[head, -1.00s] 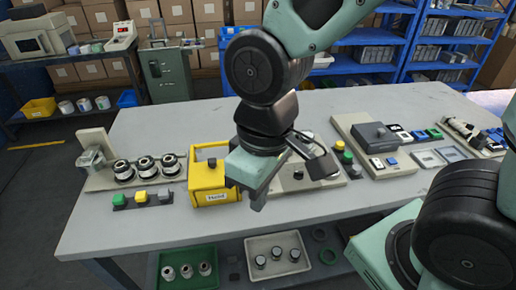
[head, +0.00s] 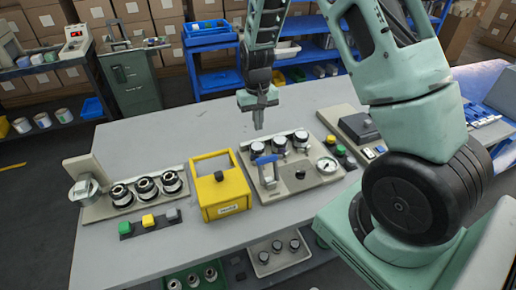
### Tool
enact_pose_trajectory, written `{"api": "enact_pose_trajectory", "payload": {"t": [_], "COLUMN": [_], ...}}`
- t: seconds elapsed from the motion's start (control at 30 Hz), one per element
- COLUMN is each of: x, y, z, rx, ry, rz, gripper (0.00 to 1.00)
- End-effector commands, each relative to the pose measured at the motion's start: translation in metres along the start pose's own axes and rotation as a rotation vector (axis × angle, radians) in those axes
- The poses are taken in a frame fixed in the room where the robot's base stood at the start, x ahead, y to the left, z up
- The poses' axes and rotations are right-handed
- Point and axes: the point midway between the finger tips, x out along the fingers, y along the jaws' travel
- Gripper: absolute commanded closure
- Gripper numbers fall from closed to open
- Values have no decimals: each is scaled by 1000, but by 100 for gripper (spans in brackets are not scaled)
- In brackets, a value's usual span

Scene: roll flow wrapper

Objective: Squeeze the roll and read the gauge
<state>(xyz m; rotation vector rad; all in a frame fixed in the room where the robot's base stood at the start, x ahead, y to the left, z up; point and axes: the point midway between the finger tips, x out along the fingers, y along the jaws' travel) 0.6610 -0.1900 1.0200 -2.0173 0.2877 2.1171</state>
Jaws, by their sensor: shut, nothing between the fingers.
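My gripper (head: 258,122) points down with its fingers together, above the back edge of a beige panel (head: 318,181) on the table. It is empty and apart from the panel. A white round gauge (head: 327,165) sits at the panel's right end; its reading is too small to make out. The panel also carries round silver-and-black parts (head: 279,144) in a row at the back, a blue-handled metal piece (head: 266,161) at the left and a black knob (head: 300,174) in front. I cannot tell which part is the roll.
A yellow box (head: 222,186) stands left of the panel. Further left are a fixture with three black-and-silver rollers (head: 145,186) and green, yellow and grey buttons (head: 148,221). A grey unit (head: 360,126) stands right. The table (head: 200,143) is clear behind the yellow box.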

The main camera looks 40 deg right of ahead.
Motion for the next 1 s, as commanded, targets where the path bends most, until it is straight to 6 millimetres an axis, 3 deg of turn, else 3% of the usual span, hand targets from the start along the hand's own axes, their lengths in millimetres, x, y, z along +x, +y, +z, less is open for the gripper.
{"api": "enact_pose_trajectory", "payload": {"t": [0.37, 0.9, 1.0], "x": [6, 98, 89], "y": [-1, -1, -1], "z": [1, 2, 16], "rx": [-1, -2, -1], "ry": [-2, -3, -2], "rz": [-1, 0, -1], "gripper": [100, 100, 100]}}
